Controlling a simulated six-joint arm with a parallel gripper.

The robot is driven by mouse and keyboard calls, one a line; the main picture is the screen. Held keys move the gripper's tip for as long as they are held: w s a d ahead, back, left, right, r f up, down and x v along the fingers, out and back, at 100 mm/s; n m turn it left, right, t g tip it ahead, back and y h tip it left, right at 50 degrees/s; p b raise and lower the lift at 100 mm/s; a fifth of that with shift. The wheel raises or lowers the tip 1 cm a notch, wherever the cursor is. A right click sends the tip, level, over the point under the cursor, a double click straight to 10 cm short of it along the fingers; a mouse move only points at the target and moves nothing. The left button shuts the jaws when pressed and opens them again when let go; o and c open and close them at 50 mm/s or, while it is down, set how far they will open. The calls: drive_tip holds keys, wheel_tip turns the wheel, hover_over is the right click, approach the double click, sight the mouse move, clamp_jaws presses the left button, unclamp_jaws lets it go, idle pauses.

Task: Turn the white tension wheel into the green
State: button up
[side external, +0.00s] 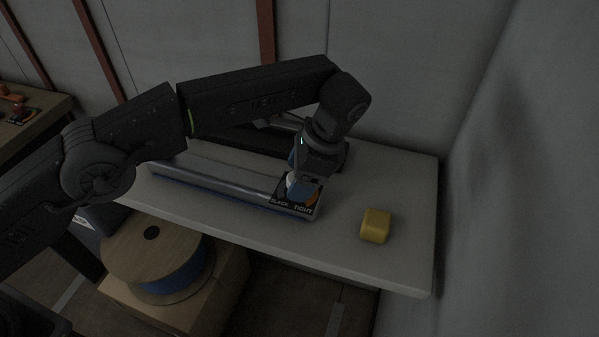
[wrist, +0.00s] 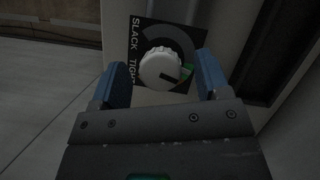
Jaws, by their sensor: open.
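The white tension wheel (wrist: 160,68) is a ribbed round knob on a dark dial plate (wrist: 137,38) lettered SLACK and TIGHT. A dark mark on the wheel points to the lower right in the wrist view, towards a small green patch (wrist: 188,69) on the dial. I cannot tell whether the mark lies exactly within the green. My gripper (wrist: 160,62) is open, with one blue finger on each side of the wheel and visible gaps between. In the side view my gripper (side external: 299,187) is over the dial plate (side external: 283,201) and mostly hides the wheel.
The plate sits at the end of a long grey rail (side external: 215,183) on a pale bench (side external: 340,245). A yellow block (side external: 376,226) stands to the right. A cable spool (side external: 140,250) on a cardboard box is below the bench front. The bench's right part is otherwise clear.

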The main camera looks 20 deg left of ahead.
sight(289, 177)
wheel_tip(289, 177, up, 4)
drive_tip(key=shift+r, duration=0.1)
drive_tip(key=w+a+r, duration=0.1)
drive_tip(key=a+r, duration=0.5)
drive_tip(key=a, duration=0.5)
drive_tip(key=shift+w+a+r, duration=0.35)
drive_tip(key=shift+r, duration=0.05)
drive_tip(key=shift+r, duration=0.1)
drive_tip(key=s+a+r+n+t+h, duration=0.3)
drive_tip(key=s+a+r+n, duration=0.3)
drive_tip(key=s+a+r, duration=0.45)
drive_tip(key=s+a+f+n+t, duration=0.1)
drive_tip(key=s+a+f+n, duration=0.1)
drive_tip(key=s, duration=0.3)
drive_tip(key=s+a+f+n+t, duration=0.1)
drive_tip(key=s+a+f+n, duration=0.2)
drive_tip(key=s+a, duration=0.1)
drive_tip(key=s+a+f+n+t+h, duration=0.1)
drive_tip(key=s+a+f+n+t, duration=0.1)
drive_tip(key=s, duration=0.4)
drive_tip(key=shift+a+f+n, duration=0.25)
drive_tip(key=shift+a+n, duration=0.15)
drive_tip(key=shift+n, duration=0.2)
